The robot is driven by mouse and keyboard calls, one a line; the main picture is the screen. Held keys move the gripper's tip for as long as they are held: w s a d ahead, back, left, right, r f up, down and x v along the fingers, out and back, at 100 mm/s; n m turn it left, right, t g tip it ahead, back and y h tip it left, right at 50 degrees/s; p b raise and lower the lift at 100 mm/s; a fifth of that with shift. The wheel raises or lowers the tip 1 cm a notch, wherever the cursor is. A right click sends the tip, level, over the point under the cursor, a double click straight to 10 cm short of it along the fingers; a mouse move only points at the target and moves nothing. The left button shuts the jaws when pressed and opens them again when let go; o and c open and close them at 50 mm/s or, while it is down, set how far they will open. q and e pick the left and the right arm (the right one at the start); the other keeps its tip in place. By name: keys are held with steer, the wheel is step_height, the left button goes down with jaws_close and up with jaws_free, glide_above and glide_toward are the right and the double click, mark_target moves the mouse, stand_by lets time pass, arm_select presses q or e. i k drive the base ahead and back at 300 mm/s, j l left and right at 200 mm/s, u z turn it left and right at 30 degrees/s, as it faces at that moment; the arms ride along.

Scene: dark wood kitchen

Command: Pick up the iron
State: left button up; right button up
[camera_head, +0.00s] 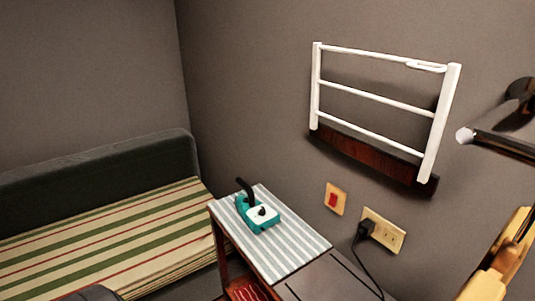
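The iron (260,214) is teal with a white top plate, a dark knob and a dark upright piece at its back left. It rests on a grey-and-white striped cover (284,245) on top of a small dark wooden stand, near the cover's far end. Neither of my grippers can be made out in the head view, and nothing touches the iron.
A bench (110,231) with a striped cushion stands at left. A white rack (376,105) hangs on the wall. A black plug and cord sit in the outlet (391,236) beside the stand. A dark rod (500,144) and a yellowish object (488,285) are at right.

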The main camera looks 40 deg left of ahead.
mark_target(246, 206)
steer(key=k+j+u, duration=0.15)
steer(key=u, duration=0.2)
steer(key=k+j+u, duration=0.45)
steer(key=u, duration=0.25)
